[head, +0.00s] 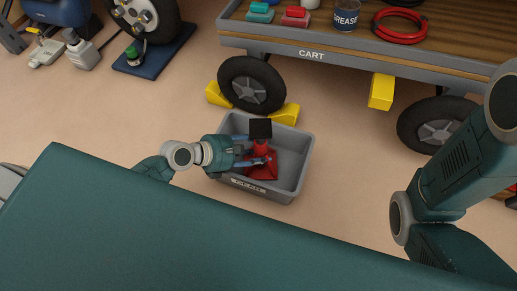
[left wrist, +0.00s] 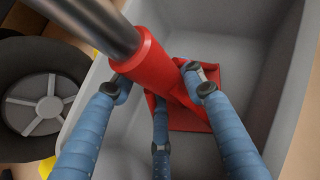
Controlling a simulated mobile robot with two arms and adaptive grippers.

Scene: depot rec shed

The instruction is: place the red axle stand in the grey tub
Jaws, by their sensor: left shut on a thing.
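The red axle stand (head: 263,170) is inside the grey tub (head: 306,152) on the floor. Its dark top (head: 260,128) shows in the head view. In the left wrist view, the red neck of the axle stand (left wrist: 150,62) and its dark post are close to the camera, with the flat red base lower in the tub (left wrist: 284,75). My left gripper (head: 262,160) reaches into the tub from the left, its blue fingers shut around the stand. Whether the base rests on the tub floor I cannot tell. My right gripper is out of view.
A cart (head: 312,56) stands behind the tub, with a wheel (head: 252,84) and yellow chocks (head: 283,113) close to the tub's back edge. Bare floor shows left and right of the tub.

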